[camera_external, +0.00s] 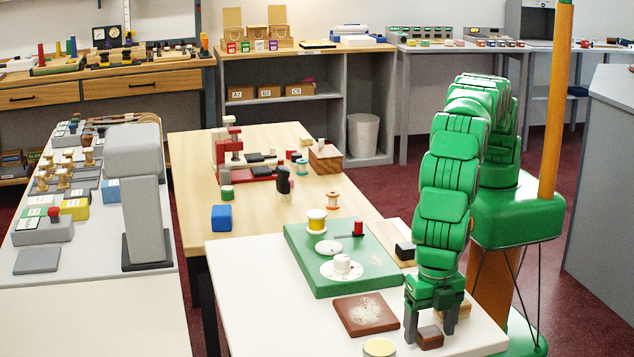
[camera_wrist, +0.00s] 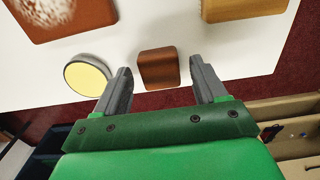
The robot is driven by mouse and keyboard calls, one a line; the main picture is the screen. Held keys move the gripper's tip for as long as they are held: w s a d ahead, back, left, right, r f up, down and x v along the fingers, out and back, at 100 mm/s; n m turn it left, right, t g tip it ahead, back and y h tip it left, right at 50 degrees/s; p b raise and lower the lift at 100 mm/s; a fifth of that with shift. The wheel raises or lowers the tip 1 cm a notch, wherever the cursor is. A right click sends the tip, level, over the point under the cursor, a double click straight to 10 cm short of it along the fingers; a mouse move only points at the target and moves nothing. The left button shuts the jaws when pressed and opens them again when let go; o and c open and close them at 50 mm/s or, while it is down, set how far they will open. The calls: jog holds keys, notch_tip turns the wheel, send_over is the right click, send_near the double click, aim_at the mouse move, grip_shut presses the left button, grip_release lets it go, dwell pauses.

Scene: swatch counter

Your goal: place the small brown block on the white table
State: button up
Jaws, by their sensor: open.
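The small brown block (camera_external: 430,337) sits on the white table (camera_external: 270,290) near its front edge. In the wrist view the block (camera_wrist: 158,69) lies between the fingers, with a gap on each side. My gripper (camera_external: 428,328) is open and points down at the block, its fingers low over the table. In the wrist view the gripper (camera_wrist: 161,88) shows grey fingers on either side of the block, not touching it. The white table (camera_wrist: 130,22) shows around the block, and its edge is close by.
A yellow-topped round tin (camera_external: 380,347) and a brown square pad (camera_external: 365,314) lie left of the block. A wooden block (camera_external: 464,311) stands behind my gripper. Another light wood table (camera_external: 190,160) adjoins behind.

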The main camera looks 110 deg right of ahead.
aim_at(429, 331)
notch_tip(429, 331, up, 12)
dwell(0.7)
jog(key=shift+r, duration=0.1)
